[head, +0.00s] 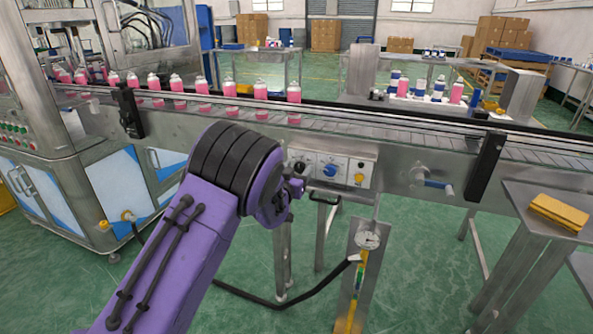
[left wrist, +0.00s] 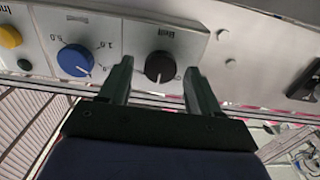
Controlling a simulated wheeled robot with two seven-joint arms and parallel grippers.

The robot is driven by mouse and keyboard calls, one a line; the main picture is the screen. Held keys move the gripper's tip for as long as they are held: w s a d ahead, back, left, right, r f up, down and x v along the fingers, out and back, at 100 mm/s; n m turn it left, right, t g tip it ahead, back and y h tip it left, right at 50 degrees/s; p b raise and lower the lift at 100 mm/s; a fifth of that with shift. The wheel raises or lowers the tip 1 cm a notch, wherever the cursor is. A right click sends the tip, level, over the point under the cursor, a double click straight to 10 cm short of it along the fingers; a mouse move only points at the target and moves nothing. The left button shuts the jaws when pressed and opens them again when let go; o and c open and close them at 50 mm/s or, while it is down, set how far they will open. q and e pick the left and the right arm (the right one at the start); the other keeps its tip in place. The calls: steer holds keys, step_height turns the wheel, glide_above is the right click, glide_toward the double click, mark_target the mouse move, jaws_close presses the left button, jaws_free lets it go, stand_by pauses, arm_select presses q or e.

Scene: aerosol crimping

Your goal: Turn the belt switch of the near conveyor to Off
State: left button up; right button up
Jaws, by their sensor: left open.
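My left gripper (left wrist: 160,70) is open, with one finger on each side of the knob in the left wrist view. I cannot tell whether the fingers touch it. In the head view my purple left arm reaches the panel and the gripper (head: 293,187) is mostly hidden behind its wrist. The knob's setting is too small to read surely.
A blue dial (left wrist: 75,60) and a yellow button (left wrist: 10,36) sit beside the switch on the panel. The conveyor (head: 400,130) carries a row of pink cans (head: 261,91).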

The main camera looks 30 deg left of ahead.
arm_select(q)
steer(key=c, duration=1)
steer(key=shift+c, duration=0.2)
steer(key=shift+n, duration=0.3)
steer(key=shift+n+p, duration=0.6)
steer(key=shift+n, duration=0.2)
steer(key=n+p, duration=0.1)
steer(key=n, duration=0.1)
steer(key=shift+a+n, duration=0.1)
steer(key=shift+n, duration=1.4)
steer(key=shift+f+n+p, duration=0.15)
steer(key=shift+n+p, duration=0.25)
steer(key=shift+n, duration=0.9)
